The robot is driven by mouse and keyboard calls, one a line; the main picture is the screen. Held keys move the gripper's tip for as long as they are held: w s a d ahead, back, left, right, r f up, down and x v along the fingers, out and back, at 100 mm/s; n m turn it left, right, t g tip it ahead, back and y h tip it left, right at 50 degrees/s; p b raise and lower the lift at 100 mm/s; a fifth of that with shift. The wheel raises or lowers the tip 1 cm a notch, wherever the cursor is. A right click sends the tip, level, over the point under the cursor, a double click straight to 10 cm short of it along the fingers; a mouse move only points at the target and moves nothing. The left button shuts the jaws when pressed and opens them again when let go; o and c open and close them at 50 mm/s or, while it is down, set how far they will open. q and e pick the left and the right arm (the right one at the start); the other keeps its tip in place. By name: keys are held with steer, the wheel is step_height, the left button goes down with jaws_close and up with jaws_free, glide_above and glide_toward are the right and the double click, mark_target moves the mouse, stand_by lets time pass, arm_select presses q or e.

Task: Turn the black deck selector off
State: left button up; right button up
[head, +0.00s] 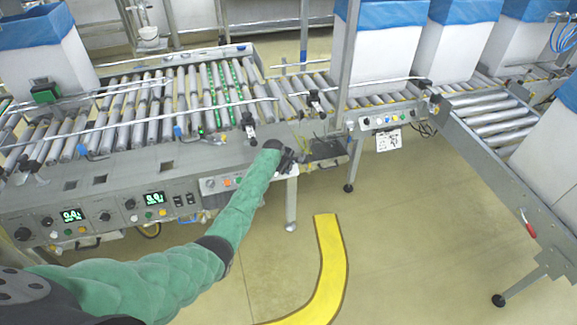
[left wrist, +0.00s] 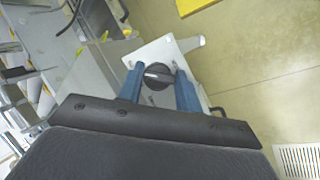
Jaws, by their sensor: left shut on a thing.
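The black deck selector (left wrist: 157,75) is a round black knob on a pale plate in the left wrist view. A light pointer mark on it points to the left of that picture. My left gripper (left wrist: 158,72) has its two blue fingers on either side of the knob and is shut on it. In the head view my left gripper (head: 287,160) is at the right end of the conveyor's front panel, and the knob is hidden there by the gripper. My right gripper is in neither view.
The front panel carries other black knobs (head: 22,234), lit displays (head: 72,215) and coloured buttons. Rollers (head: 150,100) lie behind it. White boxes with blue liners (head: 384,45) stand on the conveyor line. The floor in front is clear, with a yellow stripe (head: 330,265).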

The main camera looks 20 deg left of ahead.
arm_select(q)
steer(key=n+t+p, duration=0.2)
steer(key=n, duration=0.1)
steer(key=shift+s, duration=0.15)
steer(key=shift+f+n+t, duration=0.15)
steer(key=shift+n+t, duration=0.45)
steer(key=shift+n, duration=0.6)
steer(key=shift+s+n+t+p, duration=0.1)
steer(key=shift+n+t+p, duration=0.35)
steer(key=shift+n, duration=0.35)
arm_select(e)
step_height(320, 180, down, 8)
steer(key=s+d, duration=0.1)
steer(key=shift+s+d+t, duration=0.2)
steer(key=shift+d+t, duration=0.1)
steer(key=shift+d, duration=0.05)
arm_select(q)
steer(key=shift+f, duration=0.1)
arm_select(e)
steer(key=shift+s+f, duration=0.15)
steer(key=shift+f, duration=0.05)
arm_select(q)
steer(key=o, duration=1)
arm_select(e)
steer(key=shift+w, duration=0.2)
